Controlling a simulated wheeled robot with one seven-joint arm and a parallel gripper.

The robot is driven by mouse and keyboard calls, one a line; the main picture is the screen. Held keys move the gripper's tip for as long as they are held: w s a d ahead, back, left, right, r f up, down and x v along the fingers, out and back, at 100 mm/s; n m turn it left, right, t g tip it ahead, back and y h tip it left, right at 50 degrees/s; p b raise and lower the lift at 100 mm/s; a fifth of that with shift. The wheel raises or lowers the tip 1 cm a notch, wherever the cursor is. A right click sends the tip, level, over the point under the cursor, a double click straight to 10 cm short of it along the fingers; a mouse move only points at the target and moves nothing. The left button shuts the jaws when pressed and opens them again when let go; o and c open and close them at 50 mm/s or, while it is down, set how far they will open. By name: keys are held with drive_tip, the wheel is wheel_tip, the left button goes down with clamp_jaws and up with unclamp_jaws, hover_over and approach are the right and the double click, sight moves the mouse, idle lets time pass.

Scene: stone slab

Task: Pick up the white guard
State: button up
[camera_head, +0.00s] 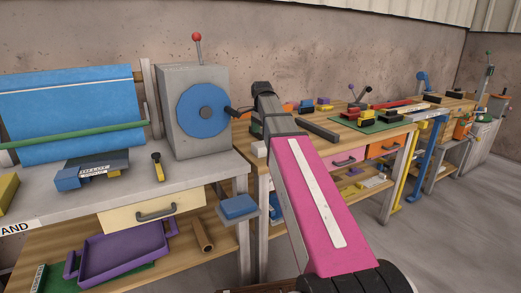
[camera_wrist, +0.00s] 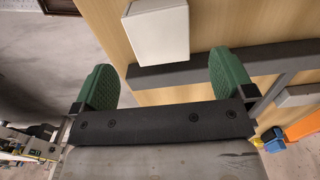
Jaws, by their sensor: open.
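The white guard (camera_wrist: 157,32) is a plain white block on the wooden bench top in the wrist view, close to the bench's dark edge. In the head view a small white block (camera_head: 259,148), likely the same guard, shows at the left end of the wooden bench, partly hidden by my arm. My gripper (camera_wrist: 162,62) is open and empty, its two green fingers wide apart. In the wrist view the guard lies ahead of the fingers, between their lines and nearer the top of the picture. I see no contact. The height gap is hard to judge.
A grey machine with a blue disc (camera_head: 204,107) stands left of my arm on the grey bench (camera_head: 120,195). A green mat (camera_head: 372,124) with several coloured parts lies farther along the wooden bench. A dark bar (camera_wrist: 200,72) runs along the bench edge. Open floor (camera_head: 430,235) lies right.

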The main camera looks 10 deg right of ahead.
sight(261, 144)
drive_tip(key=shift+f, duration=3.05)
drive_tip(key=c, duration=0.9)
